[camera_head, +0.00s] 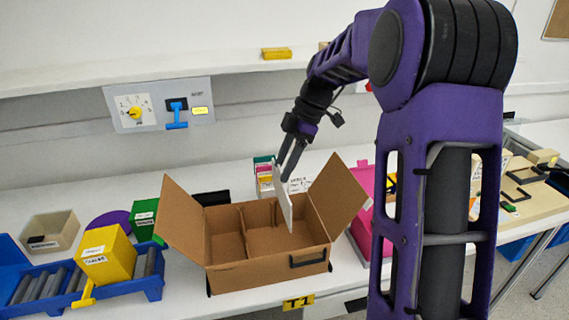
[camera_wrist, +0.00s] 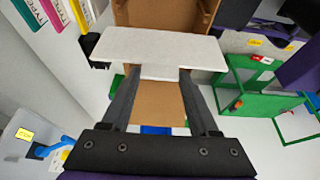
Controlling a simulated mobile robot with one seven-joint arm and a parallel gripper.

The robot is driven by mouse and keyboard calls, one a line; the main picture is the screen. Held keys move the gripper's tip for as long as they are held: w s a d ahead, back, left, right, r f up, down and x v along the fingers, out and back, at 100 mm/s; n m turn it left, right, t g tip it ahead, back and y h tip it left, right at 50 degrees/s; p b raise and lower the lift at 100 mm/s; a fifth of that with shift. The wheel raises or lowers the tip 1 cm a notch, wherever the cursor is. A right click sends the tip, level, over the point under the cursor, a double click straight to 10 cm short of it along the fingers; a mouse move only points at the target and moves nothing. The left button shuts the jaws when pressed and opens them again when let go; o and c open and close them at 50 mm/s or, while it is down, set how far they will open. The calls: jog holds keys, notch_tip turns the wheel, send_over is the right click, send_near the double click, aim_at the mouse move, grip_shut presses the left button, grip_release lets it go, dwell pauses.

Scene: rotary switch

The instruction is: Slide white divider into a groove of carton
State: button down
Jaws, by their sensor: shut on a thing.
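The brown carton (camera_head: 229,279) stands open on the bench in the head view, with side flaps spread outward. A brown partition shows inside it, left of the middle. My gripper (camera_head: 287,172) is above the right part of the carton, shut on the white divider (camera_head: 284,200). The divider hangs upright from the fingers, its lower end at the carton's opening. In the wrist view the divider (camera_wrist: 150,50) lies across both fingertips, with the carton (camera_wrist: 165,14) behind it. The grooves cannot be made out, and I cannot tell whether the divider touches one.
A yellow box (camera_head: 107,255) sits on a blue roller tray (camera_head: 152,283) at left. A pink tray (camera_head: 362,213) stands right of the carton, and coloured cards (camera_head: 264,172) stand behind it. A wall panel (camera_head: 160,105) with a knob and lever is at the back.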

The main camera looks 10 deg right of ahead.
aim_at(281, 188)
jog(key=shift+s+f, duration=0.1)
notch_tip(281, 188, down, 17)
jog(key=b, duration=1.1)
jog(key=shift+r, duration=0.2)
dwell(1.2)
jog(key=shift+c, duration=0.3)
grip_release()
dwell(0.6)
notch_tip(281, 188, up, 8)
jog(key=p, duration=0.5)
